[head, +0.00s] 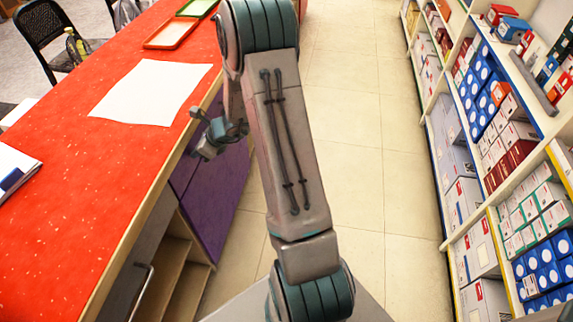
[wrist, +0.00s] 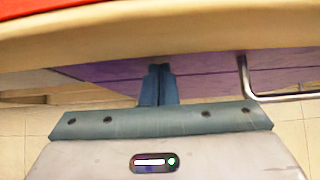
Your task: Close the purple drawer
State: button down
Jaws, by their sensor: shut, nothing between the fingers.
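The purple drawer (head: 212,200) is in the side of the red-topped counter, below the worktop edge, in the head view. Its purple surface (wrist: 205,85) also shows in the wrist view, under the pale counter edge, with a bent metal handle (wrist: 247,80) at the right. How far the drawer stands out is hard to tell. My gripper (head: 197,114) is beside the counter edge, near the purple front. In the wrist view its blue fingers (wrist: 158,72) are together and empty, pointing at the purple surface. Whether they touch it cannot be told.
The red counter (head: 60,190) carries a white sheet (head: 150,92) and trays (head: 172,33). Open wooden shelves (head: 175,255) are below it, nearer me. Stocked shelving (head: 490,190) lines the right side. The tiled aisle (head: 380,150) between is clear.

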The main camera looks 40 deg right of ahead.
jog(key=shift+w+a+r, duration=0.25)
jog(key=shift+a, duration=0.05)
jog(key=s+d+r+p, duration=0.1)
jog(key=s+d+r, duration=0.5)
jog(key=s+d, duration=0.2)
jog(key=shift+s+r, duration=0.3)
jog(key=shift+s, duration=0.1)
jog(key=s+a+r+n+g+h+p, duration=0.1)
jog(key=s+a+r+n+g+p, duration=0.15)
jog(key=s+a+r+n, duration=0.5)
jog(key=s+a+r+n+g+h+p, duration=0.15)
jog(key=s+a+r+n+p, duration=0.25)
jog(key=s+r+n, duration=0.55)
jog(key=s+d+r+n+h+p, duration=0.2)
jog(key=s+r+n+h, duration=0.1)
jog(key=n, duration=0.7)
notch_tip(320, 180, up, 2)
jog(key=shift+s+d+r, duration=0.25)
jog(key=shift+s+d, duration=0.05)
jog(key=shift+s, duration=0.6)
